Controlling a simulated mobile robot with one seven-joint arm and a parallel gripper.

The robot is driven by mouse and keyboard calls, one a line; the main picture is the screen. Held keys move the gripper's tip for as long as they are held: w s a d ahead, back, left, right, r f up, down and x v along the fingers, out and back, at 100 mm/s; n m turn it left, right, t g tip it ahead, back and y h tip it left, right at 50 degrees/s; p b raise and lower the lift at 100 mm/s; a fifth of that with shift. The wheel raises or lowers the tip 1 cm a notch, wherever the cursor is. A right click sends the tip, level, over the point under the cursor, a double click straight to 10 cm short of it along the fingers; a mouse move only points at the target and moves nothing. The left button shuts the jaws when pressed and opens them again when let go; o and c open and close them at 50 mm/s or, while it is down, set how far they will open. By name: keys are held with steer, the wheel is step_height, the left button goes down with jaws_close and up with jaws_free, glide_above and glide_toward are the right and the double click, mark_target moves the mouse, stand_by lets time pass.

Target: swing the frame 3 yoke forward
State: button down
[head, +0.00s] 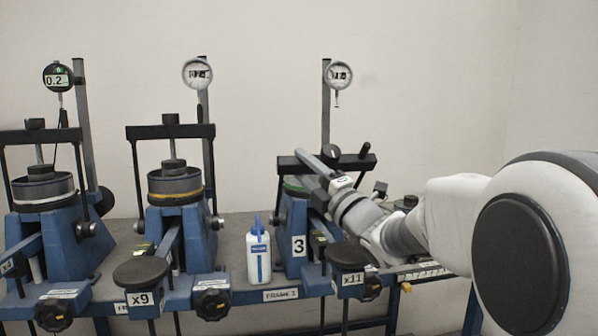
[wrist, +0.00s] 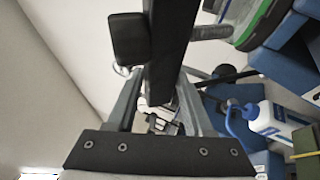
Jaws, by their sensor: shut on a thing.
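Frame 3 (head: 299,246) is the rightmost blue stand, marked "3". Its yoke has a black crossbar (head: 358,163) above the green-ringed cup (head: 293,187). My gripper (head: 318,168) reaches in from the right and is shut on the yoke crossbar. In the wrist view the dark crossbar (wrist: 168,45) runs up from between my grey fingers, with a black block (wrist: 128,38) beside it. The green-ringed cup (wrist: 262,25) shows at upper right there. My gripper and arm hide part of the yoke and cup.
Two similar frames stand to the left, with crossbars (head: 170,131) over their cups. A white bottle with a blue cap (head: 259,255) stands left of frame 3. A dial gauge (head: 338,75) hangs above the yoke. A round black pad (head: 347,255) marked x11 is in front.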

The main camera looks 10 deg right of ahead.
steer(key=shift+w+f, duration=0.1)
steer(key=shift+f, duration=0.35)
steer(key=c, duration=0.5)
jaws_free()
steer(key=shift+o, duration=0.4)
steer(key=shift+r, duration=0.1)
steer(key=shift+r, duration=0.1)
steer(key=v, duration=1.7)
steer(key=shift+p, duration=0.4)
